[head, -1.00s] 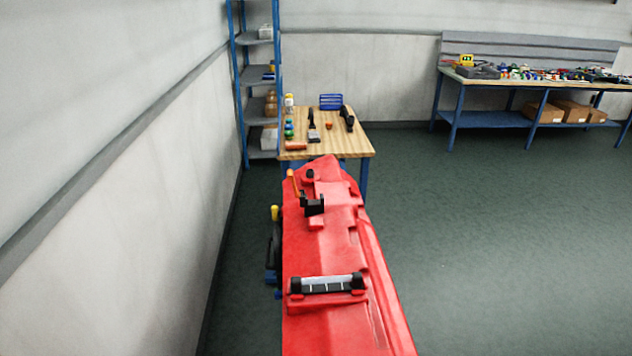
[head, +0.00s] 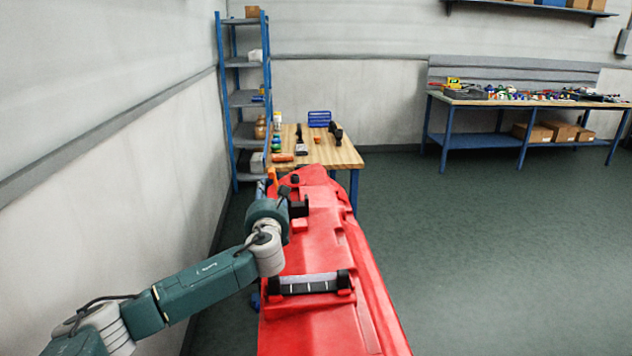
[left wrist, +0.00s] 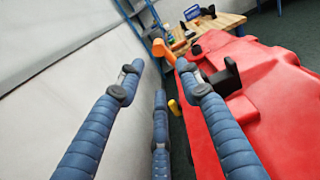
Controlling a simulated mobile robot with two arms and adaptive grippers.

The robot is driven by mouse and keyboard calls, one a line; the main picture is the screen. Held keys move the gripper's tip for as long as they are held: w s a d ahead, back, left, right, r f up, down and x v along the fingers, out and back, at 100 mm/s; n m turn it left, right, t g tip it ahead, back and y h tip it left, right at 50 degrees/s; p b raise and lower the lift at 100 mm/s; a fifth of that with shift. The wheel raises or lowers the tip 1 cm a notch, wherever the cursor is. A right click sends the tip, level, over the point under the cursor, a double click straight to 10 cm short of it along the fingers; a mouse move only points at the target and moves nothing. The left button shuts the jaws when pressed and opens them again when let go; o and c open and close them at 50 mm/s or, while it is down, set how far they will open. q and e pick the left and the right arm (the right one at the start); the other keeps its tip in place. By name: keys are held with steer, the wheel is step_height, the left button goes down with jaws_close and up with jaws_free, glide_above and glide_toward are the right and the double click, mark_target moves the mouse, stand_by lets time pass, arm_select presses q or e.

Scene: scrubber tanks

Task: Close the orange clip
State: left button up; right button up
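The orange clip (head: 272,175) sits at the far left edge of the red scrubber tank (head: 330,325), just beyond my left wrist. In the left wrist view the orange clip (left wrist: 163,50) shows ahead of the fingers, nearer the right-hand fingertip. My left gripper (left wrist: 158,70) is open, with its blue fingers spread and nothing between them. I cannot tell whether a finger touches the clip. In the head view the fingers are mostly hidden behind my teal and grey arm. My right gripper is in neither view.
A black bracket (head: 299,206) stands on the tank beside my left wrist. A yellow part (left wrist: 175,107) shows below the fingers. A wooden table (head: 340,153) with tools stands beyond the tank; a blue shelf (head: 246,98) and wall lie left. The floor to the right is clear.

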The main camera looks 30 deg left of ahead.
mark_target(271, 169)
arm_select(q)
steer(key=x, duration=0.3)
steer(key=r+x, duration=0.1)
steer(key=x, duration=0.7)
steer(key=shift+w+d+r+p, duration=0.2)
steer(key=shift+d+r+p, duration=0.1)
steer(key=shift+p, duration=0.05)
jaws_close()
